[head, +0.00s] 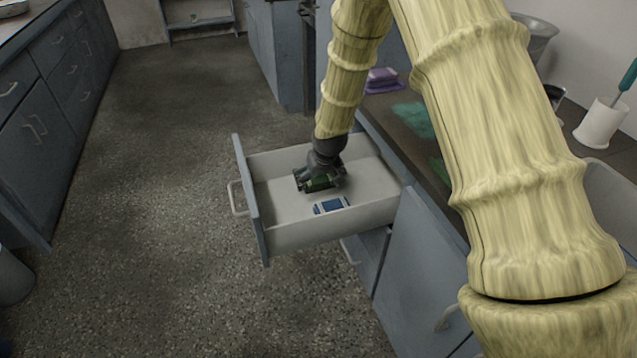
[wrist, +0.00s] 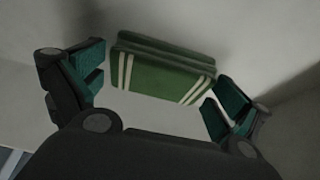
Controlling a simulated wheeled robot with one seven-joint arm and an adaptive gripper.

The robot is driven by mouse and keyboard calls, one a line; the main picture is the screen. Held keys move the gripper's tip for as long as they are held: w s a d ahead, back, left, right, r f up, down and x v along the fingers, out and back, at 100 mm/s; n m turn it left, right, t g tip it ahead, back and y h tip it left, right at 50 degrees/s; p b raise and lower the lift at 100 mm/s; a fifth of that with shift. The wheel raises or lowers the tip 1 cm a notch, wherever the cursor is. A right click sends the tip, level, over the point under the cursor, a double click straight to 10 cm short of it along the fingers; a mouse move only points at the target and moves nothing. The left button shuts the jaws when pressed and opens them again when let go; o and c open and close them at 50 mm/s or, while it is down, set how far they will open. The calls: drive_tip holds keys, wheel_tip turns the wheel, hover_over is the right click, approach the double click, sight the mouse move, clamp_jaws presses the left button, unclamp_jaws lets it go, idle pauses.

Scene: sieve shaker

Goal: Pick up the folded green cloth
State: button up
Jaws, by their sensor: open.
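The folded green cloth (wrist: 165,75) with pale stripes lies in the open drawer. In the wrist view it sits ahead of and between the two fingers, with bare drawer floor around it. In the head view the cloth (head: 318,184) is partly hidden under my gripper (head: 318,178), which reaches down into the drawer. My gripper (wrist: 158,92) is open, with green pads on its fingers. It holds nothing. I cannot tell whether either finger touches the cloth.
The pulled-out drawer (head: 290,238) has white walls around the gripper. On the counter are a purple stack (head: 381,80), a teal cloth (head: 413,119) and a white holder (head: 600,124).

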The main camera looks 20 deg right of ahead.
drive_tip(key=shift+c, duration=0.4)
drive_tip(key=c, duration=0.7)
drive_tip(key=shift+r, duration=0.15)
wheel_tip(320, 180, up, 10)
drive_tip(key=shift+f+p, duration=0.1)
drive_tip(key=shift+p, duration=0.85)
drive_tip(key=o, duration=0.5)
drive_tip(key=c, duration=0.4)
